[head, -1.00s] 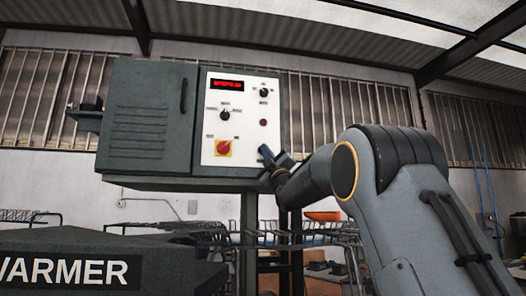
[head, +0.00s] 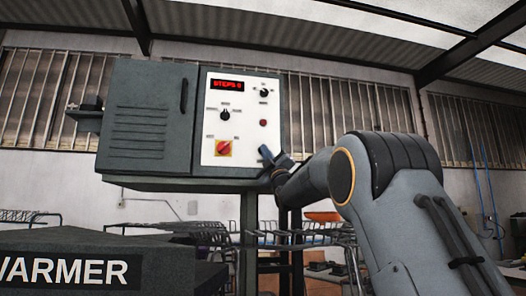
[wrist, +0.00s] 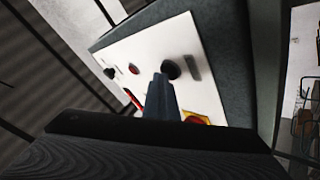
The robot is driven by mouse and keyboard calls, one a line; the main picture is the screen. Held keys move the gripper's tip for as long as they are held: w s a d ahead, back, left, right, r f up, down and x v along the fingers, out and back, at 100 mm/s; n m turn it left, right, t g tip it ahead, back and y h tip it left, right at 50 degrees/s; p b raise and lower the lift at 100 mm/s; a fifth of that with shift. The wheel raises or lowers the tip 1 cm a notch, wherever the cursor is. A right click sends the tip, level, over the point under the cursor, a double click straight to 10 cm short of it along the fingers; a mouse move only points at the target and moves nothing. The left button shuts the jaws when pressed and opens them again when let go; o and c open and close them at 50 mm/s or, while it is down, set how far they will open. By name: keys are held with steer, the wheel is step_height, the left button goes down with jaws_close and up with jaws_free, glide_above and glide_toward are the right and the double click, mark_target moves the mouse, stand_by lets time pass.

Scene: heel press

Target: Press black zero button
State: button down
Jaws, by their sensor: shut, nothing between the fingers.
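A white control panel (head: 250,150) sits on the grey-green cabinet. It carries a red lit display (head: 227,85) reading about "STEPS 0", a black knob (head: 225,114), a second black knob (head: 264,93) at the upper right, a small red round button (head: 263,123) and a red rotary switch (head: 223,148) on yellow. My gripper (head: 265,153) is shut and empty at the panel's lower right edge. In the wrist view my gripper (wrist: 161,80) overlaps the panel, beside a black knob (wrist: 171,69); contact cannot be told.
The grey-green cabinet (head: 150,120) has a louvred door left of the panel. A dark machine marked "WARMER" (head: 65,271) stands at the lower left. Wire racks (head: 190,232) stand below the cabinet. The space right of the panel is taken by my arm.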

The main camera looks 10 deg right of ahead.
steer(key=shift+s+f, duration=0.1)
steer(key=shift+s+b, duration=0.7)
steer(key=shift+b, duration=0.3)
steer(key=s+b, duration=0.4)
steer(key=s, duration=0.1)
stand_by(0.6)
